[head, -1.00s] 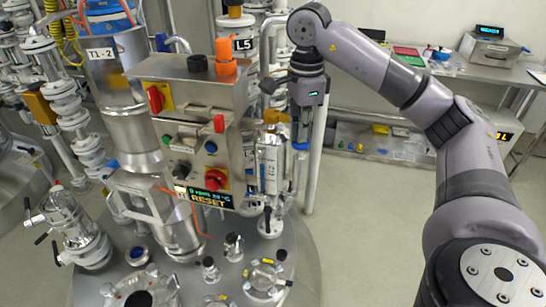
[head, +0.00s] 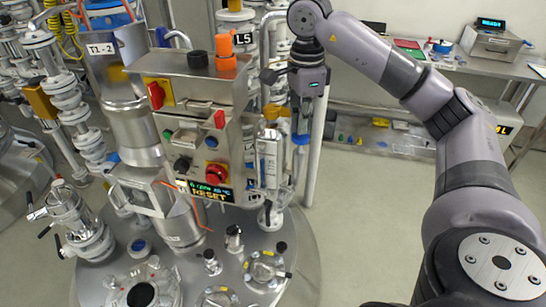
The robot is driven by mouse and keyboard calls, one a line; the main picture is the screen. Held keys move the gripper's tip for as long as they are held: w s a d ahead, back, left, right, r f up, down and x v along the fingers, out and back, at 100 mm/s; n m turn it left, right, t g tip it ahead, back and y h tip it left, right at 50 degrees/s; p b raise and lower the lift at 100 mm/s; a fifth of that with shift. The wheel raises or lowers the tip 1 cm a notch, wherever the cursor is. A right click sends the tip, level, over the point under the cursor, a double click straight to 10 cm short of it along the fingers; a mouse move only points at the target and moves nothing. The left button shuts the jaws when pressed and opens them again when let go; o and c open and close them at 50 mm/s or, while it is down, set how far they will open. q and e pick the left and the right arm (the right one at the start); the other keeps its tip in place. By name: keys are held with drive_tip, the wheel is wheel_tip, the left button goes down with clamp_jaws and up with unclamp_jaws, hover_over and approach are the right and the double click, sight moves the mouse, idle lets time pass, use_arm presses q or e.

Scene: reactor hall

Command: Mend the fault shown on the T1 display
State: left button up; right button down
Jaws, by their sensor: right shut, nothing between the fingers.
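The control box (head: 195,110) on the T1 vessel (head: 195,250) carries a small display (head: 205,191) low on its front. Its upper line is green and small, apparently an rpm value and a temperature; the lower line reads RESET in orange. Above the display is a red knob (head: 216,173). A blue button (head: 211,144), a green button (head: 168,134), a black knob (head: 181,164) and two red switch handles (head: 156,95) also show on the box. My right gripper (head: 303,118) is shut and empty, pointing down to the right of the box. My left gripper is out of view.
Pipework and a sight-glass column (head: 270,160) stand between the box and my right gripper. Several flanges and valves sit on the vessel lid. A steel bench (head: 460,65) with instruments is at the back right. The floor (head: 375,210) right of the vessel is clear.

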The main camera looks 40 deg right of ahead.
drive_tip(key=shift+f+b, duration=1.05)
drive_tip(key=shift+f, duration=0.65)
drive_tip(key=shift+r, duration=0.15)
drive_tip(key=shift+r+p, duration=1.8)
drive_tip(key=shift+r, duration=0.15)
wheel_tip(320, 180, up, 5)
drive_tip(key=p, duration=0.5)
drive_tip(key=shift+r, duration=0.1)
